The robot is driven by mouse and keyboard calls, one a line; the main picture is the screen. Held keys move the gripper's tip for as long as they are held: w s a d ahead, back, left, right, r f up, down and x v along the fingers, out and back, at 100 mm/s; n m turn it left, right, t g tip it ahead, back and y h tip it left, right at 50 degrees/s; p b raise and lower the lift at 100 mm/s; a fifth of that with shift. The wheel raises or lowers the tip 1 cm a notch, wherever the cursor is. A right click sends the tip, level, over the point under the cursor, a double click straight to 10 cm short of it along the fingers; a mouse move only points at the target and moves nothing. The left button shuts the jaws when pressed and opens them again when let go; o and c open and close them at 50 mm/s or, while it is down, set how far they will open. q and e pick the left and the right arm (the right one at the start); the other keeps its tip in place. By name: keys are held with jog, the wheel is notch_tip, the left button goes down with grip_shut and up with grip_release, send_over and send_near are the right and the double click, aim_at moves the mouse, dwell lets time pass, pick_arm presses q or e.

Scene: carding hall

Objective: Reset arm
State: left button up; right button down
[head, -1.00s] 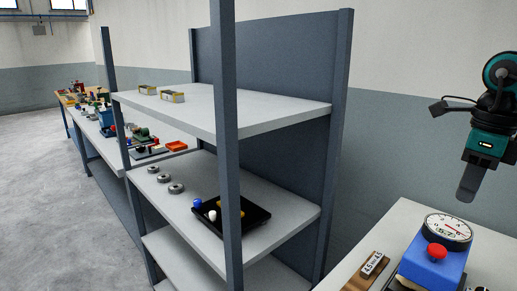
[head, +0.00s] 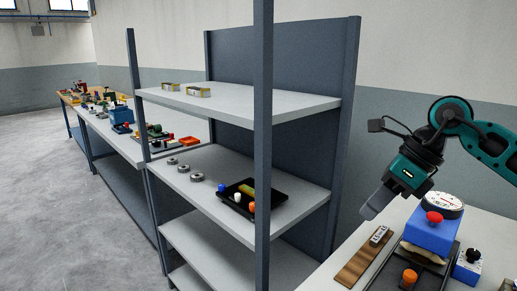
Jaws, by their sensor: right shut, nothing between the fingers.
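My right gripper (head: 369,211) hangs at the right, at the end of a teal and black arm. It points down and to the left, shut and empty. In the picture it is just left of the blue device (head: 433,236) with a red knob and a round dial (head: 442,206), above the table (head: 341,258). It appears to touch nothing. My left gripper is outside the picture.
A grey shelf rack (head: 310,108) stands in the middle. A black tray (head: 277,201) with small coloured items and several metal rings (head: 197,177) lie on its middle shelf. Boxes (head: 198,91) are above. Workbenches stand left; the floor (head: 60,210) is clear.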

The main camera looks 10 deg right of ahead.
jog(key=s+a+r+m+t+y, duration=0.1)
jog(key=a+r+m+t+y, duration=0.25)
jog(key=a+m+y, duration=0.5)
jog(key=s+a+r+m+t+y, duration=0.1)
jog(key=a+r+m+t+y, duration=0.3)
jog(key=a, duration=0.7)
jog(key=s+d+f+m+t+h, duration=0.1)
jog(key=d+f+m+t+h, duration=0.2)
jog(key=d+f+m+h, duration=0.75)
jog(key=s+d+f+m+t+h, duration=0.1)
jog(key=d+f+m+t+h, duration=0.2)
jog(key=f+m+h, duration=0.85)
jog(key=s+f+m+g+y, duration=0.1)
jog(key=s+f+m+g, duration=0.25)
jog(key=s, duration=0.35)
jog(key=s+d+f+m+g+y, duration=0.1)
jog(key=s+f+m+g+y, duration=0.15)
jog(key=s+f+g, duration=0.4)
jog(key=s+f+m+g+y, duration=0.15)
jog(key=s+m, duration=0.25)
jog(key=s, duration=0.4)
jog(key=w+a+f+n+t, duration=0.1)
jog(key=w+a+f+t, duration=0.1)
jog(key=w+f+t, duration=0.5)
jog(key=shift+w+a+f+y, duration=0.3)
jog(key=shift+f+y, duration=0.15)
jog(key=shift+f, duration=0.8)
